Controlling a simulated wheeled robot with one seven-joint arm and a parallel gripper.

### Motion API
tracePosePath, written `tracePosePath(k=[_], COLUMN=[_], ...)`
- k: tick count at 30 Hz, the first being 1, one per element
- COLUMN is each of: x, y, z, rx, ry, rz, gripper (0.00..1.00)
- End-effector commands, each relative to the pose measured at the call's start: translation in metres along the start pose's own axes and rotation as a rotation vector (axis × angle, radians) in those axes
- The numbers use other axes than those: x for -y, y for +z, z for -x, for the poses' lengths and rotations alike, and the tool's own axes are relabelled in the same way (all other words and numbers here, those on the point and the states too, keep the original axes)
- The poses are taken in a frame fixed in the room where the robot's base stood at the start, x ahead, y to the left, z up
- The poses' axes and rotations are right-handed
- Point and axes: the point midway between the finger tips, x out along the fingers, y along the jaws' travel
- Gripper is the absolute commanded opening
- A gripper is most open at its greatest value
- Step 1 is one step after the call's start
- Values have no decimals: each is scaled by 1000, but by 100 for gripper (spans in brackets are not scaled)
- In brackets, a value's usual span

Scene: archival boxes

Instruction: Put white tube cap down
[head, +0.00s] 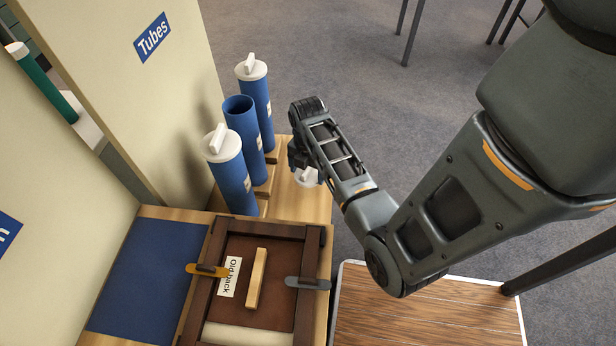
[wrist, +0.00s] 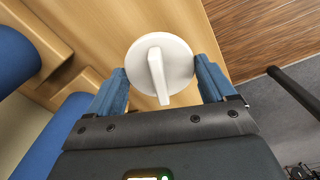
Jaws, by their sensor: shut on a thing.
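The white tube cap (wrist: 175,60) is round with a raised bar handle. In the wrist view it sits between the two blue fingers of my gripper (wrist: 168,85), which is shut on its rim. In the head view the cap (head: 307,177) shows partly beneath my gripper (head: 298,155), over the wooden surface right of the tubes. I cannot tell whether it touches the wood. The open blue tube (head: 243,125) has no cap and stands between two blue tubes with white caps, one behind (head: 256,95) and one in front (head: 232,175).
A panel with a "Tubes" label (head: 152,38) stands left of the tubes. In front lies a dark wooden frame (head: 225,290) with clips and an "Old back" tag. A blue mat (head: 145,275) lies left of it. A wood-grain table (head: 430,318) is at the lower right.

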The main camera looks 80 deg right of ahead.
Motion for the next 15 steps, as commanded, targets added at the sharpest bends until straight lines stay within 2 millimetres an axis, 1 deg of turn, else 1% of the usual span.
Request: tracePosePath(k=[3, 7, 9, 15], x=[2, 1, 1, 1], y=[0, 0, 0, 0], z=[-17, -33, -37, -37], rx=[-2, -2, -1, 0], ry=[-3, -2, -1, 0], rz=[-3, -3, -1, -1], gripper=[55, 55, 55, 55])
